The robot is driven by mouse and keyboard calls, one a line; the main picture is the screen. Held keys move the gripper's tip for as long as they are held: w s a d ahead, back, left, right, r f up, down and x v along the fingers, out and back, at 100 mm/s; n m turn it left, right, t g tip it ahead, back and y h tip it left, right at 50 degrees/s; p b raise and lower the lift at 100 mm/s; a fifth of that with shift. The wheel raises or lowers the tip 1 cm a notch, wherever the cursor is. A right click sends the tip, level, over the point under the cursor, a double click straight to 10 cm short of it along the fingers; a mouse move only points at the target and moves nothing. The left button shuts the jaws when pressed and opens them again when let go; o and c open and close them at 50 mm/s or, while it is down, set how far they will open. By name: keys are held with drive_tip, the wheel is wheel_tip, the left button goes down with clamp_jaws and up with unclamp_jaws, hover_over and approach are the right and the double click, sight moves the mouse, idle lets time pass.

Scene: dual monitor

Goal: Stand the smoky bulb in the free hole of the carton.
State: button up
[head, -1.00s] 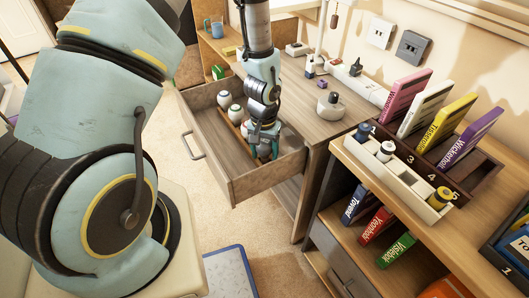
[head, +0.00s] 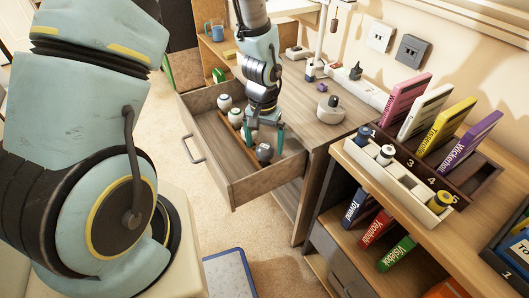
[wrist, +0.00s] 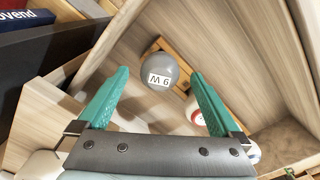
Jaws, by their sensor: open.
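The smoky bulb (head: 264,152) is a grey ball lying in the open drawer, near its right end. In the wrist view the bulb (wrist: 160,71) shows a white label and sits ahead of the fingers, roughly midway between them. My gripper (head: 266,137) is open and empty, its teal fingers pointing down just above the bulb, apparently not touching it. A cream carton (head: 418,206) stands on the shelf unit at right. It holds a blue, a white and a yellow item, with an empty gap between the white and yellow ones.
White bulbs (head: 225,103) stand along a brown strip in the drawer (head: 230,185), whose walls surround my gripper. A dark rack (head: 484,190) with upright books is behind the carton. A desk (head: 310,130) with small items lies right of the drawer.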

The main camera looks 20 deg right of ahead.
wheel_tip(320, 180, up, 5)
idle(0.3)
drive_tip(key=shift+w+a+r, duration=0.1)
drive_tip(key=w+a+r+n+t+p, duration=0.1)
drive_tip(key=a+r+n+p, duration=0.5)
drive_tip(key=a+r, duration=1.7)
drive_tip(key=a+p, duration=0.2)
drive_tip(key=p, duration=0.1)
drive_tip(key=shift+n+t, duration=0.4)
